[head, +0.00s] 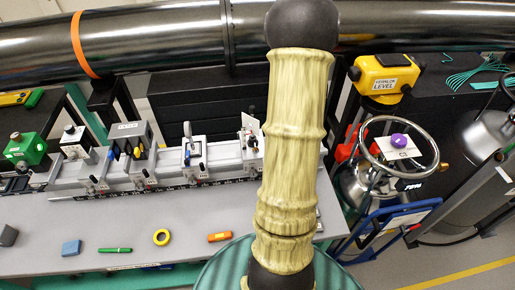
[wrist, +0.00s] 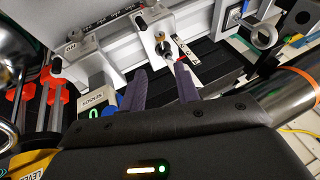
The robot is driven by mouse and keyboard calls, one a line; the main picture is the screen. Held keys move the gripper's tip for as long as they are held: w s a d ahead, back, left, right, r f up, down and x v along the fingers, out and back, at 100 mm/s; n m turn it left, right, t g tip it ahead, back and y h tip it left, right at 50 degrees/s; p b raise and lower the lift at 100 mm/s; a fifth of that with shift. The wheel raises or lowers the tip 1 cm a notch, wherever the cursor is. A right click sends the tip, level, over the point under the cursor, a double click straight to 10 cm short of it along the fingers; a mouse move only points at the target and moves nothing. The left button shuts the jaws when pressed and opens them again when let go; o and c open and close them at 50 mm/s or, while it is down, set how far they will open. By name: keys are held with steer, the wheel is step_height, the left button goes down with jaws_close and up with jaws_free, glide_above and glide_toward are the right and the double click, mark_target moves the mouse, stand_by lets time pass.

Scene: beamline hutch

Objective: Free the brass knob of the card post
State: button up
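The card post (head: 250,137) stands at the right end of the bench rail in the head view, a pale post partly hidden by my arm. In the wrist view it is the light grey post (wrist: 147,32) at the top middle. A small round knob with a brass tint (wrist: 163,47) sits on its near face; its details are too small to tell. A white card with dark marks and a red patch (wrist: 187,72) is beside the post. My gripper (wrist: 159,80) is open and empty, with both dark fingers pointing toward the post, apart from the knob. The head view hides it behind my arm.
A grey rail (head: 200,165) carries several optics mounts. A large dark pipe (head: 150,38) crosses above the bench. A yellow level (head: 385,75) and a handwheel (head: 398,147) stand at right.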

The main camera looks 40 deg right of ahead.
mark_target(257, 149)
steer(key=shift+f, duration=0.15)
steer(key=b+x, duration=0.4)
steer(key=x, duration=1.3)
steer(key=shift+w+f, duration=0.1)
steer(key=shift+f, duration=0.05)
steer(key=shift+d, duration=0.1)
jaws_close()
